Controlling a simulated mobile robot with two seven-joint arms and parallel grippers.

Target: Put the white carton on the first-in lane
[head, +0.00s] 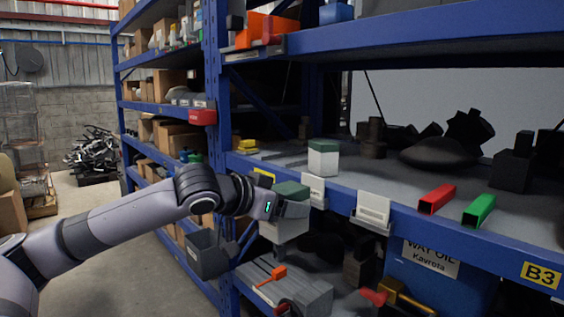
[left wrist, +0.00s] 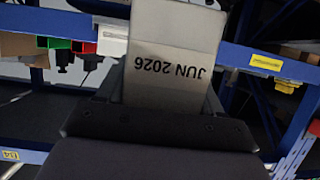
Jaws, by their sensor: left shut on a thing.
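My left gripper (head: 290,209) is shut on a white carton (head: 284,231) with a green top, in front of the blue shelf edge. In the left wrist view the held carton (left wrist: 165,68) shows "JUN 2026" upside down between the fingers of my left gripper (left wrist: 165,95). A similar white carton (head: 323,160) with a green top stands upright on the shelf (head: 385,178), behind and above the held one. White label holders (head: 313,190) hang on the shelf's front edge; their text is unreadable. Which lane is the first-in lane cannot be told. My right gripper is out of view.
A red channel piece (head: 437,198) and a green one (head: 479,210) lie on the shelf at right. Dark parts (head: 447,150) stand behind them. A yellow piece (head: 247,146) sits at left. A grey bin (head: 208,254) is below my arm. The upper shelf (head: 440,35) limits height.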

